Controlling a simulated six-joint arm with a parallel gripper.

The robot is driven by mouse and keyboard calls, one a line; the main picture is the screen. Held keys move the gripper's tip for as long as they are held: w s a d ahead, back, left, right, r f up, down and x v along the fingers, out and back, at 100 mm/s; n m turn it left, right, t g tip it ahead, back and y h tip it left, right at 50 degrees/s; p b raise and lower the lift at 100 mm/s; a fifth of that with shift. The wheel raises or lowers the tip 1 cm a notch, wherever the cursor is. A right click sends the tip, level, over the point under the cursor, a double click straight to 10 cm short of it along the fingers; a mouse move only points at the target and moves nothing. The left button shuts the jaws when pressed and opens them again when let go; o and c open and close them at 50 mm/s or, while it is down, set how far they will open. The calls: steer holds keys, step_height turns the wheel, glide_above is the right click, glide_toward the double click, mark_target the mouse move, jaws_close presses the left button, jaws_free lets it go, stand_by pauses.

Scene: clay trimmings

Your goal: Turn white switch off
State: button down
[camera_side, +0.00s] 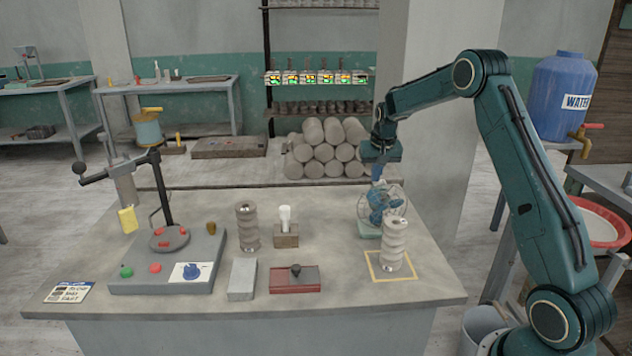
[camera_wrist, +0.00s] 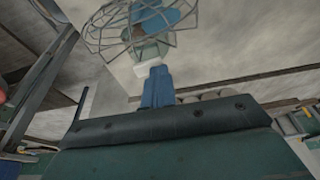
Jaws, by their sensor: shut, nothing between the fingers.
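I cannot pick out the white switch for certain. A white upright piece (camera_side: 285,216) stands on a small brown block (camera_side: 286,237) mid-table in the side view. A small white patch (camera_wrist: 148,68) shows just beyond my fingertips in the wrist view, below the fan; I cannot tell what it is. The blue caged fan (camera_side: 382,205) stands at the right of the table on a green base, and also shows at the top of the wrist view (camera_wrist: 150,20). My gripper (camera_side: 378,183) is shut and empty, pointing down close above the fan; its blue fingers (camera_wrist: 157,72) are together.
A ribbed clay piece (camera_side: 392,246) stands in a yellow square in front of the fan. Another ribbed piece (camera_side: 248,227), a grey block (camera_side: 242,279), a red-based box (camera_side: 295,280) and a grey control unit (camera_side: 168,262) are to the left. The front right corner is clear.

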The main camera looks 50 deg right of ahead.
steer(key=shift+s+d+r, duration=0.15)
steer(key=shift+s+d, duration=0.1)
steer(key=shift+s, duration=0.05)
steer(key=shift+r, duration=0.15)
stand_by(0.3)
steer(key=shift+r, duration=0.5)
steer(key=v, duration=1.2)
steer(key=shift+w+r, duration=0.35)
steer(key=shift+r, duration=0.1)
steer(key=shift+s+d, duration=0.35)
steer(key=shift+s, duration=0.25)
steer(key=shift+s+d, duration=0.4)
steer(key=shift+s, duration=0.15)
